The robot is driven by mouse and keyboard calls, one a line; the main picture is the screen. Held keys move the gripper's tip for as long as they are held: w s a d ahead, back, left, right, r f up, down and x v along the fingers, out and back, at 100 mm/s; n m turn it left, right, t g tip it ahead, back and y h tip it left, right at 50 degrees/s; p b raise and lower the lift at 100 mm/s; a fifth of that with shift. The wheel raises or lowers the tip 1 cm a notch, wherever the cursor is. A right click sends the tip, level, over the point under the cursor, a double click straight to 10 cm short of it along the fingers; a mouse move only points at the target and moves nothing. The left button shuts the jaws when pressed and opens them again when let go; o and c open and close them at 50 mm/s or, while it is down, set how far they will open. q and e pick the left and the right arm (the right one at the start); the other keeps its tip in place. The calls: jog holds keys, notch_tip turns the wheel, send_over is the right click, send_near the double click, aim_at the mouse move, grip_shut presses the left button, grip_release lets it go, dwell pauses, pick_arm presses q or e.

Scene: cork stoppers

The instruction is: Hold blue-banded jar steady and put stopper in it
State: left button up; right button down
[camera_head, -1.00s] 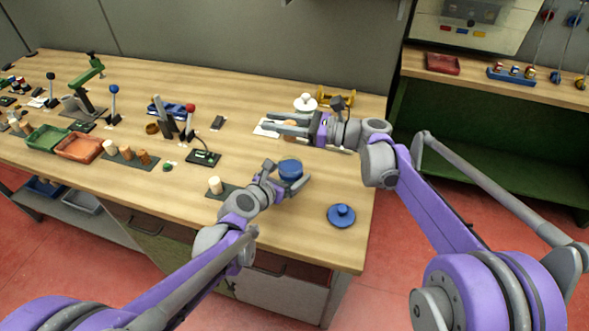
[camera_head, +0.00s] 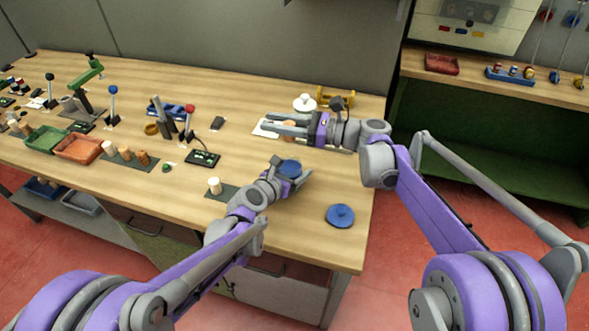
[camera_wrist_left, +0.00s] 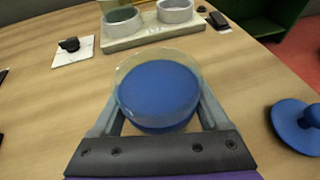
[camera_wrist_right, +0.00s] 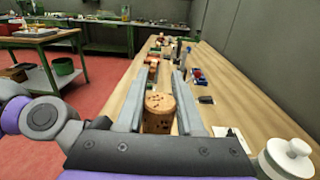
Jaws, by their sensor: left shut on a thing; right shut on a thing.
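The blue-banded jar (camera_head: 290,168) stands upright near the front right of the bench. In the left wrist view the jar (camera_wrist_left: 158,92) shows a clear rim and a blue inside, with no stopper in its mouth. My left gripper (camera_head: 288,175) is shut on it, one finger on each side. My right gripper (camera_head: 284,127) is above the bench, behind the jar. In the right wrist view it is shut on a speckled brown cork stopper (camera_wrist_right: 159,108) between its fingers. The cork is mostly hidden by the fingers in the head view.
A blue knobbed disc (camera_head: 340,215) lies right of the jar. A white knobbed piece (camera_head: 305,103) and a yellow stand (camera_head: 335,97) are at the back. A pale stopper (camera_head: 214,185) stands on a dark strip to the left. The front edge between jar and disc is clear.

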pick_arm(q)
grip_shut()
pick_arm(e)
jog(key=shift+f, duration=6.45)
jog(key=shift+c, duration=2.3)
grip_release()
jog(key=shift+f, duration=0.1)
jog(key=v, duration=1.2)
pick_arm(q)
jog(key=o, duration=1.2)
grip_release()
jog(key=shift+c, duration=0.2)
